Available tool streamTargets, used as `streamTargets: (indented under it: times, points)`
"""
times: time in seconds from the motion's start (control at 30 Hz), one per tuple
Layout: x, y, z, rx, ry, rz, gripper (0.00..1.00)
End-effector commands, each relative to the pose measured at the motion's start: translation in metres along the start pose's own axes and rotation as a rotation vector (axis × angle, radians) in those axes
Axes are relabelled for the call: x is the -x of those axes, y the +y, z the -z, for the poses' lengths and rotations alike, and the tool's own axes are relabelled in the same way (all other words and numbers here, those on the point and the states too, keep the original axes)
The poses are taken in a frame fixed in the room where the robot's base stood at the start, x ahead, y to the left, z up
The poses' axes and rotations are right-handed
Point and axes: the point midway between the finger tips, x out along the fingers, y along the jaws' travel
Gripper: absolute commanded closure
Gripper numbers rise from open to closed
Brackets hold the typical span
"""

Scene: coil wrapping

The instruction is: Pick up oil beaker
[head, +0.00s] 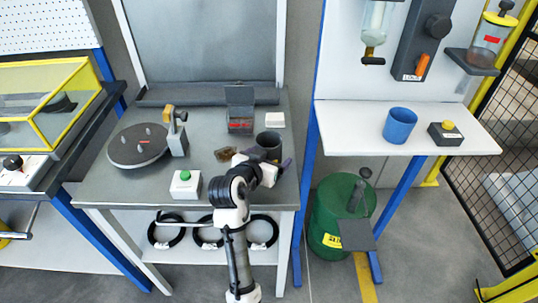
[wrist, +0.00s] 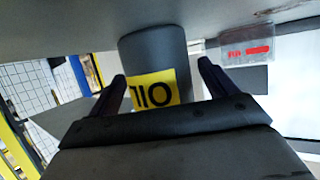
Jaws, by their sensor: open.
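The oil beaker is a dark grey cup (head: 269,143) standing on the right part of the grey workbench in the head view. In the wrist view the beaker (wrist: 152,50) stands straight ahead, with a yellow label reading OIL, seen upside down. My gripper (wrist: 162,82) is open, with one dark finger at each side of the beaker's label in the picture. In the head view my gripper (head: 280,165) is right at the beaker and partly covers its lower part. I cannot tell whether the fingers touch it.
Near the beaker are a brown object (head: 225,154), a dark box with a red label (head: 240,110) and a white block (head: 275,119). A round turntable (head: 128,150) and a green-button box (head: 186,184) sit left. A blue cup (head: 400,125) stands on the right-hand shelf.

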Motion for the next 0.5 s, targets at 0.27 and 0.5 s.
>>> streamTargets:
  times: [0.27, 0.5]
  points:
    - [0.0004, -0.0002, -0.0001, 0.0, 0.001, 0.0, 0.34]
    - [0.0006, -0.0003, 0.0, 0.0, 0.001, 0.001, 0.66]
